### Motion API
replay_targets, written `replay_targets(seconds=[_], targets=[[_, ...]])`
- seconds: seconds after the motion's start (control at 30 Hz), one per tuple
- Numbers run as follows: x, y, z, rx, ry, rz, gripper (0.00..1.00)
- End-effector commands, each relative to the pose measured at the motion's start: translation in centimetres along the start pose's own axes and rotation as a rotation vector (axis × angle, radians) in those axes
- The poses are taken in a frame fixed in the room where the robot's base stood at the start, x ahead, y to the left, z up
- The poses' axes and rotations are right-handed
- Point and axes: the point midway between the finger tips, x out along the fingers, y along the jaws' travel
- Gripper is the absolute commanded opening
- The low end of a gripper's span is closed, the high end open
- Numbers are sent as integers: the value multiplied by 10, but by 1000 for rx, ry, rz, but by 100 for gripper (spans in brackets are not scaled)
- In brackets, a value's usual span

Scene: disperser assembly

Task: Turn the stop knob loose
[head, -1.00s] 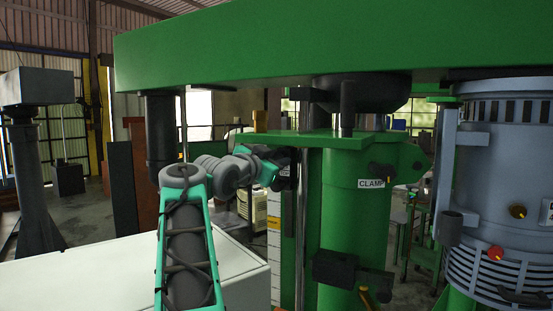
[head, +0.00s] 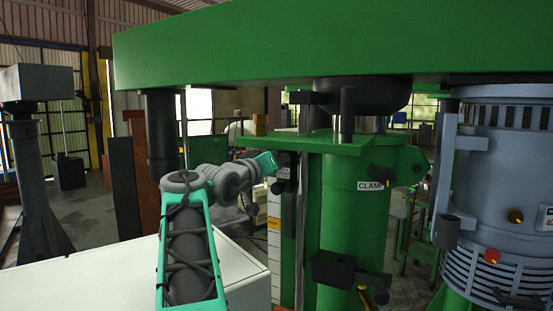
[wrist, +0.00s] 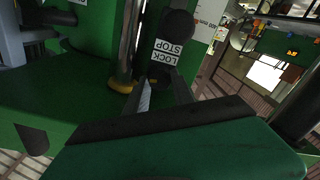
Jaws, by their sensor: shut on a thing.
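The lock stop is a black fitting on the green machine with a white label (head: 283,172), which also shows in the wrist view (wrist: 168,52). In the wrist view a rounded black end (wrist: 178,27) lies above the label. The dark stop knob (wrist: 161,76) lies just below it. My gripper (wrist: 163,88) has its two narrow fingers on either side of this knob and is shut on it. In the head view my gripper (head: 276,182) is at the lock stop, but its fingers are small and dark there, so the grip is unclear.
A vertical metal rod (wrist: 128,42) with a yellow ring stands close beside my fingers. The green column with the CLAMP label (head: 340,220) is to the right. The green beam (head: 330,45) hangs above. A white cabinet top (head: 100,270) lies lower left.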

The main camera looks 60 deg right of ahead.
Motion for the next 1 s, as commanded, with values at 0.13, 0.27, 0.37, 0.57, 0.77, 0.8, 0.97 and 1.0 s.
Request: replay_targets(seconds=[0.13, 0.27, 0.37, 0.57, 0.77, 0.8, 0.97, 1.0], targets=[[-1, 2, -6, -133, 7, 0, 0], [-1, 2, -6, -256, 8, 1, 0], [-1, 2, -6, -350, 7, 1, 0], [-1, 2, -6, -520, 8, 2, 0], [-1, 1, -6, -648, 8, 2, 0], [-1, 1, -5, -668, 8, 2, 0], [-1, 1, -5, -726, 9, 4, 0], [-1, 1, -5, -735, 9, 4, 0]])
